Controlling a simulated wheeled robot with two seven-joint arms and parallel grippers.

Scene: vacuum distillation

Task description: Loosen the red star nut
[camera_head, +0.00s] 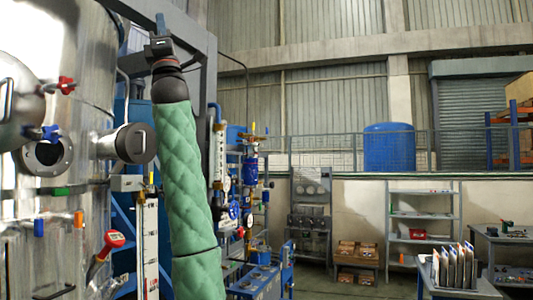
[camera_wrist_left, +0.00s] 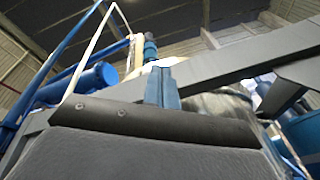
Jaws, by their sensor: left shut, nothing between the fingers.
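The red star nut (camera_head: 66,85) sits on the side of a steel vessel (camera_head: 85,25) at the upper left of the head view. A blue star nut (camera_head: 50,132) is below it, near a round flanged port. My left gripper (camera_head: 161,22) is raised high at the top, to the right of the vessel and clear of the red nut. Its fingers (camera_wrist_left: 162,88) are together and empty in the left wrist view, where the red nut does not show. My right gripper is not in view.
A round steel stub (camera_head: 135,143) projects from the vessel towards my green-sleeved arm. A grey frame post stands close behind the arm. A red-handled tool (camera_head: 112,240) is at the vessel's lower side. Piping stands to the right, with open floor beyond.

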